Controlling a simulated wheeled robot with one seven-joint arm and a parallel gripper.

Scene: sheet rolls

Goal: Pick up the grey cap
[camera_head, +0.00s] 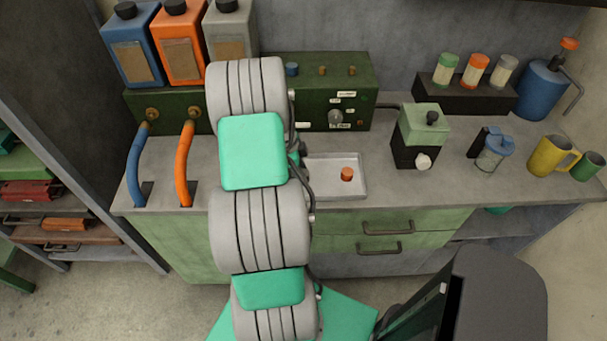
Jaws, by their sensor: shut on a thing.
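I cannot make out a loose grey cap in the head view. My own arm covers the middle of the bench and the left part of the tray, and could hide it. My gripper is hidden behind the arm links, so its fingers and anything between them do not show. An orange cap (347,174) sits in the shallow pale tray (352,193) just right of my arm. A jar with a grey lid (505,66) stands at the back right, beside an orange-lidded jar (475,67) and a green-lidded jar (446,67).
Blue (137,55), orange (178,48) and grey (231,35) canisters stand at the back left. Blue (135,170) and orange (183,170) hoses are below. A green-black box (418,135), clear jug (491,152) and yellow mug (550,157) stand right. Bench between tray and box is clear.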

